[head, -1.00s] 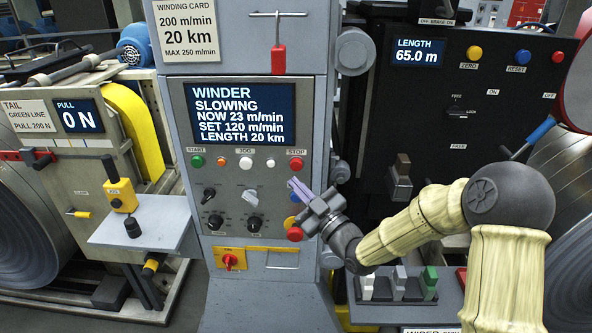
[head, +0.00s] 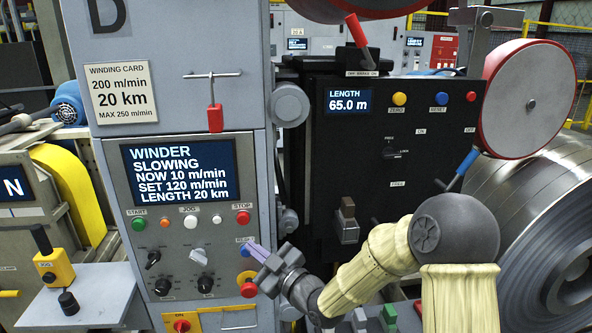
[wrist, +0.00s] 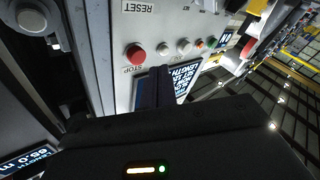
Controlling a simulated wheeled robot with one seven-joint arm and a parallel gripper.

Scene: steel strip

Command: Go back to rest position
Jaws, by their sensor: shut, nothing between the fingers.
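My gripper (head: 258,250) is shut and empty in front of the lower right part of the winder panel. Its closed fingers (wrist: 160,85) also show in the wrist view, over the panel. The winder display (head: 180,174) reads SLOWING, NOW 10 m/min, SET 120 m/min, LENGTH 20 km. The red STOP button (head: 243,217) sits above my gripper; it also shows in the wrist view (wrist: 135,53). A red button (head: 249,290) is just below the fingers. I cannot tell whether the fingers touch the panel.
A black cabinet to the right has a length display (head: 348,101) reading 65.0 m and a brown-handled lever (head: 347,220). A steel coil (head: 560,235) stands at the far right. A shelf with a yellow jog control (head: 54,268) juts out at left.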

